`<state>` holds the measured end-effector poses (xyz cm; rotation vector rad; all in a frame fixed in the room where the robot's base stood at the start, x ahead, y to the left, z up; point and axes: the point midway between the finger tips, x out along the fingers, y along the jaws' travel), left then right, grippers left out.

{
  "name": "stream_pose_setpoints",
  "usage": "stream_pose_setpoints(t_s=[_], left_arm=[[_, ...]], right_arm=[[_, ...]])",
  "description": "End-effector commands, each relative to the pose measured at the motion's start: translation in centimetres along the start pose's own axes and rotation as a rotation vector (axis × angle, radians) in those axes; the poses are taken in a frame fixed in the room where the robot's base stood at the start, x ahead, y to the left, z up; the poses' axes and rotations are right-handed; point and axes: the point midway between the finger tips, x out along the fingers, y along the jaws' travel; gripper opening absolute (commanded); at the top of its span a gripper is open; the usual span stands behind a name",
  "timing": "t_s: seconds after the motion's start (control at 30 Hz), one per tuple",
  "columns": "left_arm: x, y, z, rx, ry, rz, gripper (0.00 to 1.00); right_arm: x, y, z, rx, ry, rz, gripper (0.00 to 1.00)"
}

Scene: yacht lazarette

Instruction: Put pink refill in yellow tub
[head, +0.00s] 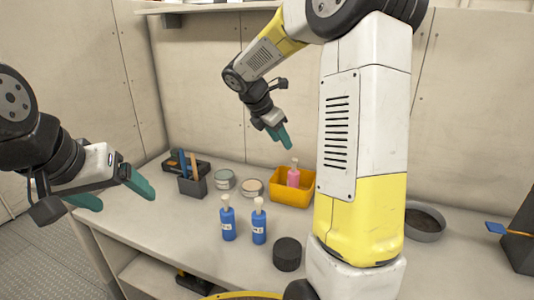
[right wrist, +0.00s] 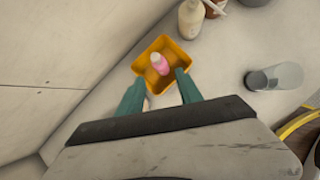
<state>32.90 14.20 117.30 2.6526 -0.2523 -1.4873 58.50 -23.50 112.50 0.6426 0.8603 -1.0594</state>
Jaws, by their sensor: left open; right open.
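The pink refill (head: 293,178), a bottle with a pale top, stands inside the yellow tub (head: 290,197) on the counter, and looks upright. In the right wrist view the pink refill (right wrist: 160,64) lies within the walls of the yellow tub (right wrist: 149,82). My right gripper (head: 279,137) is open and empty, above and slightly left of the tub, clear of the bottle. Its two green fingers (right wrist: 163,76) point at the tub in the right wrist view. My left gripper (head: 113,193) is open and empty near the counter's left edge. The bottle's base is hidden by the tub wall.
Two blue pump bottles (head: 228,222) (head: 259,225) and a dark round container (head: 287,254) stand in front. Two tins (head: 224,181) (head: 252,188) and a dark tool holder (head: 192,186) stand left of the tub. A grey bowl (head: 425,224) is at right. My right arm hides part of the counter.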

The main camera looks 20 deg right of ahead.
Motion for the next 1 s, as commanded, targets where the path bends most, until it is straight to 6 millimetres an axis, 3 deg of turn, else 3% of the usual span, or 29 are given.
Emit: stream_pose_setpoints(t_s=[0.27,0.6,0.8,1.0], left_arm=[[0.0,0.0,0.0,0.000,0.000,0.000,0.82],[0.0,0.0,0.0,0.000,0.000,0.000,0.82],[0.0,0.0,0.0,0.000,0.000,0.000,0.82],[0.0,0.0,0.0,0.000,0.000,0.000,0.82]], right_arm=[[-6.5,-7.9,-2.5,0.629,0.197,0.056,0.42],[-12.4,-17.1,-8.9,1.519,0.603,-0.009,0.42],[-14.0,-19.6,-11.6,1.846,0.801,-0.107,0.42],[-14.4,-20.2,-12.4,1.940,0.862,-0.151,0.42]])
